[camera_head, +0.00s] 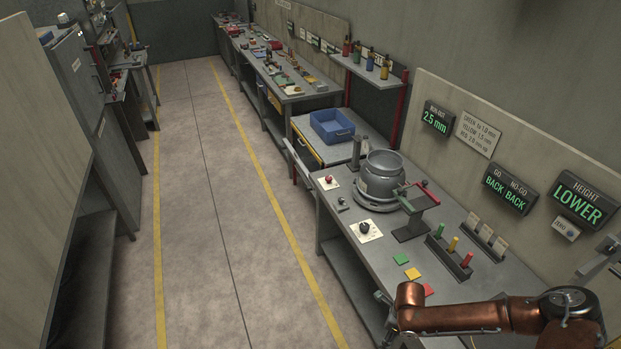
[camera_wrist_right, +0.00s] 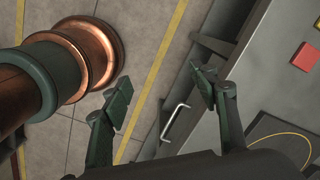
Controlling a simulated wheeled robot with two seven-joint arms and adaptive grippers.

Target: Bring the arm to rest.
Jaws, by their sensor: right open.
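My right arm (camera_head: 455,315), copper coloured, comes in from the lower right in the head view, low over the near end of the workbench (camera_head: 345,225). My right gripper (camera_wrist_right: 160,92) is open in the wrist view, with its two dark green fingers spread and nothing between them. Below the fingers are the floor and the front edge of the bench. In the head view only a small part of this gripper shows, near the bench's front edge at the bottom. My left gripper is not in view.
A rack with green, yellow and red pins (camera_head: 449,258) and coloured squares (camera_head: 413,273) lie nearer. A metal handle (camera_wrist_right: 174,122) shows beneath the gripper. The aisle floor (camera_head: 225,220) is clear.

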